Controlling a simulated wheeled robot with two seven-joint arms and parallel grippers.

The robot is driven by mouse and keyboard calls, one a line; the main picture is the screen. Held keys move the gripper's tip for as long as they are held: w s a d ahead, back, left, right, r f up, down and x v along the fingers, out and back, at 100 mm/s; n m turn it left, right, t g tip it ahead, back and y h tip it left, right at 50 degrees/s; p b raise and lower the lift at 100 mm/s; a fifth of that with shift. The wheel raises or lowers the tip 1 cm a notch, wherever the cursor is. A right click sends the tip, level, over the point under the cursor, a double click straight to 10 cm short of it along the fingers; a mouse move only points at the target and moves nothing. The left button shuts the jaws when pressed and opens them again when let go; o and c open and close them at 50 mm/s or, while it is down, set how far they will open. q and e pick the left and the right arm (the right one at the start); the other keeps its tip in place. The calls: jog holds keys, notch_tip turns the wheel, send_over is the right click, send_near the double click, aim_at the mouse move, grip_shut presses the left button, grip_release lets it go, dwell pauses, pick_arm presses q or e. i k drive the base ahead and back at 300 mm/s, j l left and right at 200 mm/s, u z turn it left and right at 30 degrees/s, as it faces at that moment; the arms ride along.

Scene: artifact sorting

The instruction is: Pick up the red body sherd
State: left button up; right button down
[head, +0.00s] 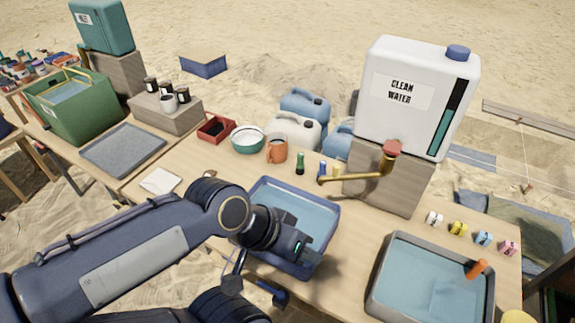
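I cannot make out a red body sherd in the head view. A blue tub of water (322,213) stands on the wooden table, and my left arm hides part of it. My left gripper (299,251) is over this tub, pointing down toward the water. Its fingertips are dark and small, so whether it is open or shut, or holds anything, is unclear. My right gripper (259,281) is low in the picture, in front of the tub's near edge. Its fingers look spread apart with nothing visible between them.
A grey tub (374,290) with an orange-handled tool stands at right. A brass tap (358,179) reaches from the white water container (415,125). Small bottles, an orange mug (277,149), a bowl (248,140) and a red tray (216,128) stand behind. A grey tray (123,150) lies left.

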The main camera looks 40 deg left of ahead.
aim_at(211, 172)
jog(key=j+z, duration=0.2)
jog(key=z, duration=0.2)
jog(key=j+z, duration=0.15)
jog(key=z, duration=0.25)
jog(key=k+j+z, duration=0.1)
jog(key=z, duration=0.3)
jog(key=k+j+z, duration=0.1)
jog(key=z, duration=0.35)
jog(key=k+j+z, duration=0.1)
jog(key=z, duration=0.3)
jog(key=k+j, duration=0.25)
jog(key=k, duration=0.25)
jog(key=k+j, duration=0.3)
jog(key=k, duration=0.2)
jog(key=k+j, duration=0.25)
jog(key=k, duration=0.2)
jog(key=k+j, duration=0.3)
jog(key=k, duration=0.2)
jog(key=k+j, duration=0.25)
jog(key=k, duration=0.25)
jog(key=k+j, duration=0.25)
jog(key=k, duration=0.25)
